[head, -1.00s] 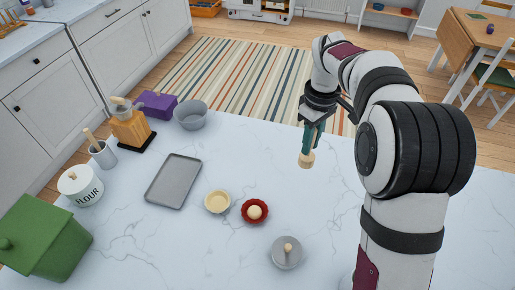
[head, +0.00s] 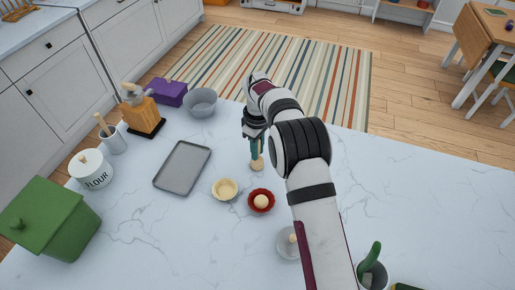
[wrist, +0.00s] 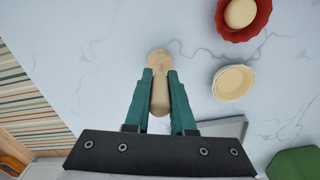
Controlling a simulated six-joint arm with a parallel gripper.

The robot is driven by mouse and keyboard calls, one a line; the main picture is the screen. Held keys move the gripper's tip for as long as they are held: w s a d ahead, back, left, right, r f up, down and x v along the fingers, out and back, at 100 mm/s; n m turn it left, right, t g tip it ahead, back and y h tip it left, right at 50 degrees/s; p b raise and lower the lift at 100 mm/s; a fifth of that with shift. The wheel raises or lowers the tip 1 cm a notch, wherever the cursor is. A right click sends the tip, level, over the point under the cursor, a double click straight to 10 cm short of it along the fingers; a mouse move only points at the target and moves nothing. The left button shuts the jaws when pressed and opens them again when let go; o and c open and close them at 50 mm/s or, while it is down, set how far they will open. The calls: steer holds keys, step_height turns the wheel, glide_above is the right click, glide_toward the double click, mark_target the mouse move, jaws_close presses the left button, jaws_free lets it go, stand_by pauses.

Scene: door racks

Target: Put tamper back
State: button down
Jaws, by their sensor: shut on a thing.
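My gripper (head: 256,145) is shut on a pale wooden tamper (head: 257,164), holding it wide end down. In the wrist view, the tamper (wrist: 159,62) sits between my green fingers (wrist: 159,85), its round foot past the fingertips. It is near the counter's far side, beyond the red fluted dish (head: 261,207) with a pale dough ball (head: 261,201) in it. A cream tart shell (head: 225,189) stands left of that dish. Whether the tamper's foot touches the counter (head: 200,235) I cannot tell.
A grey tray (head: 182,167) lies to the left. Beyond it stand a grey bowl (head: 201,103), a purple box (head: 171,92) and a wooden grinder (head: 143,116). A utensil cup (head: 113,140), flour jar (head: 92,169) and green bin (head: 50,220) line the left. A grey dish (head: 289,246) is partly hidden.

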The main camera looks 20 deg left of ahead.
steer(key=shift+f, duration=0.1)
steer(key=c, duration=0.8)
jaws_free()
steer(key=shift+o, duration=0.2)
step_height(320, 180, up, 12)
steer(key=shift+r, duration=0.2)
steer(key=s+d+r+m, duration=0.5)
steer(key=d, duration=0.3)
steer(key=s+d+r+m, duration=0.4)
steer(key=s+d, duration=0.2)
steer(key=d, duration=0.2)
steer(key=s+d+f+m, duration=0.1)
steer(key=s+d+m, duration=0.1)
steer(key=s+m, duration=0.2)
steer(key=s+d+f+m+y, duration=0.1)
steer(key=s+d+f+m, duration=0.1)
steer(key=s, duration=0.8)
steer(key=s+d+f+m, duration=0.2)
steer(key=s+d+m, duration=0.2)
steer(key=s, duration=0.4)
steer(key=shift+m+y, duration=0.4)
steer(key=shift+m, duration=0.4)
